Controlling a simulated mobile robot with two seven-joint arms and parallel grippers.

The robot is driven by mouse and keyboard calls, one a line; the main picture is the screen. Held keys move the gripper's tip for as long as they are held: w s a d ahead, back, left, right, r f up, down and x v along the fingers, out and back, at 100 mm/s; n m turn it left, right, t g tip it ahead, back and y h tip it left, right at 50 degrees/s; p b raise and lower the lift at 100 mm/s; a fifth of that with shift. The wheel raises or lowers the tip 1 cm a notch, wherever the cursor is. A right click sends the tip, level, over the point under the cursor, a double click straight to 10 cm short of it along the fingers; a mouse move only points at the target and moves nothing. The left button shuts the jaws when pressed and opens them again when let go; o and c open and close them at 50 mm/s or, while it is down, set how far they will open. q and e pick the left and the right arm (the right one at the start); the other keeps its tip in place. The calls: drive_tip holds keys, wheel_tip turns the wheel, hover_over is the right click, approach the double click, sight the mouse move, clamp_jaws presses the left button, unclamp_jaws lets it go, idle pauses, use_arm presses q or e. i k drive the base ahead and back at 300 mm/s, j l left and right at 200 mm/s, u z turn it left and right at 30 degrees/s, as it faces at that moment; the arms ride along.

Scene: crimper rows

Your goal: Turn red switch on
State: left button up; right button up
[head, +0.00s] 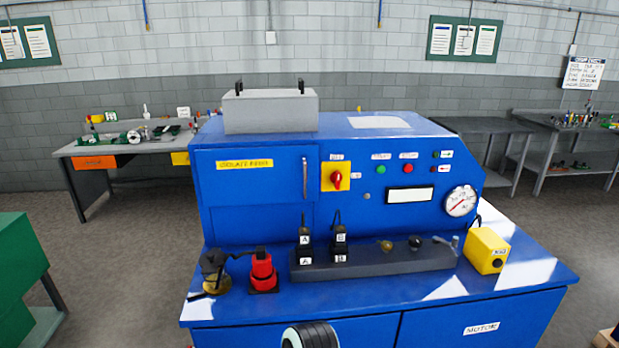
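The red switch (337,180) is a red rotary knob on a yellow plate, set in the upright front panel of a blue machine (250,205). A small label sits above the plate and another to its right. The knob's exact angle is too small to read. Neither of my grippers shows in the head view, and nothing touches the switch.
The panel also has a green button (381,169), a red button (408,169) and a gauge (461,201). On the ledge stand a red device (262,272), black levers (304,243) and a yellow box (486,250). Space directly before the switch is clear above the levers.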

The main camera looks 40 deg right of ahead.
sight(335, 177)
drive_tip(key=z, duration=1.6)
drive_tip(key=k+u, duration=0.2)
drive_tip(key=i, duration=0.1)
